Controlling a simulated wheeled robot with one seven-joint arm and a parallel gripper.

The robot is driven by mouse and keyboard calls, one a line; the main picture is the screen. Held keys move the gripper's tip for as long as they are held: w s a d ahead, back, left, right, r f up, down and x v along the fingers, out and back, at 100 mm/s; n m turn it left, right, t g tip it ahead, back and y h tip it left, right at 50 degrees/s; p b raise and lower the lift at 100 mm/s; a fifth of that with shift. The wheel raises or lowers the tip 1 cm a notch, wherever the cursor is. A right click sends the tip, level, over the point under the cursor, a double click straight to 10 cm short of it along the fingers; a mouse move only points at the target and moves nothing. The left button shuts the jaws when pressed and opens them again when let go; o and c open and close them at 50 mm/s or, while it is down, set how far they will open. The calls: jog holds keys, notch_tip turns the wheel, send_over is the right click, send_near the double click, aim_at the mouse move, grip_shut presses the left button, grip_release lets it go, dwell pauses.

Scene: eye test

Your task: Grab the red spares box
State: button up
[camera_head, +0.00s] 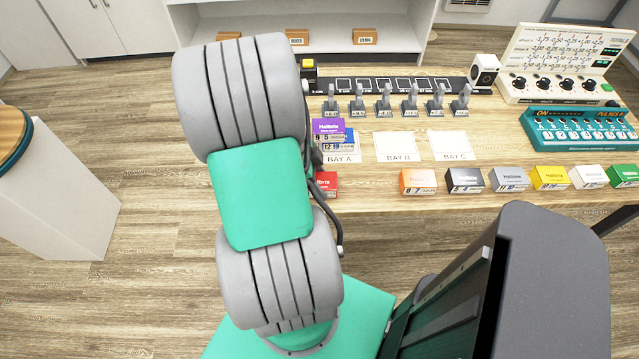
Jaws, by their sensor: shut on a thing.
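A red box (326,184) with a white-lettered label shows at the table's front left, right beside my arm. My arm hides its left part. My arm runs up the left of the head view and covers the table's left end. My gripper does not show clearly; it seems hidden behind the arm. A small dark part and a dark curved piece show at the arm's right edge, near the red box. I cannot tell whether anything touches the red box.
On the wooden table (480,150), a purple box (327,126) sits on or against a blue box (345,141) at Bay A. Bay B (398,147) and Bay C (450,147) are empty. An orange box (417,181) and several others line the front edge. Levers and instruments stand behind.

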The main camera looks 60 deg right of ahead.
jog(key=shift+c, duration=1)
